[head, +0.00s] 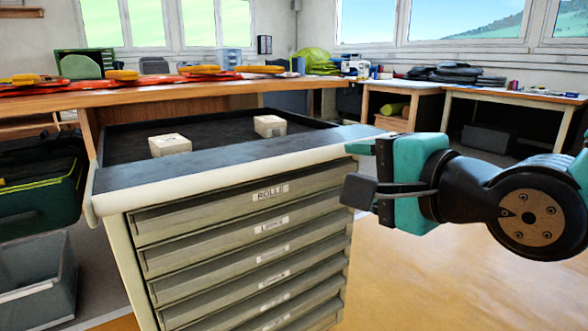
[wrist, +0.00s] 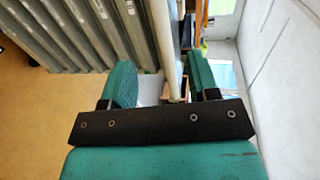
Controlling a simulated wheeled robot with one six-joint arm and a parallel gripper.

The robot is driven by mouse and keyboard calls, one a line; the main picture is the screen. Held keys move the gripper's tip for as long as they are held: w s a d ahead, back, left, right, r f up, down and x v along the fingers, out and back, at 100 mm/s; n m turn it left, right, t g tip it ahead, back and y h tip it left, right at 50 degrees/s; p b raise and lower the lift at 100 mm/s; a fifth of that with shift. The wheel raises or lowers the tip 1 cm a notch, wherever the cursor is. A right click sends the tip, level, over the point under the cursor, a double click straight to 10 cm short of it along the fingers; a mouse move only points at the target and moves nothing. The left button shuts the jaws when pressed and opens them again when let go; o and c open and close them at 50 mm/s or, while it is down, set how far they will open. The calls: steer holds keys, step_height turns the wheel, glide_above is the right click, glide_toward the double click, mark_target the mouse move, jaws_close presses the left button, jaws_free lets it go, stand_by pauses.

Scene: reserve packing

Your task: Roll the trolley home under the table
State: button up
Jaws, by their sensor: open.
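The trolley (head: 240,245) is a grey-green drawer cabinet with labelled drawers, a dark tray top and a pale front rail (head: 230,180). Its back end stands close to the wooden table (head: 200,93); how far it reaches under the tabletop I cannot tell. My gripper (head: 358,168) is open at the right end of the rail, jaws pointing left. In the wrist view the pale rail (wrist: 163,35) runs between the two fingers, with the drawer fronts (wrist: 95,30) on the left. Whether a finger touches the rail is unclear.
Two small pale boxes sit on the trolley top, left (head: 170,145) and right (head: 269,126). A grey bin (head: 35,280) and a dark green-trimmed bag (head: 40,190) stand to the left. Red and yellow items (head: 120,75) lie on the table. The floor (head: 440,275) at right is clear.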

mark_target(300, 162)
steer(key=p+x, duration=1.6)
steer(key=p, duration=0.2)
jaws_close()
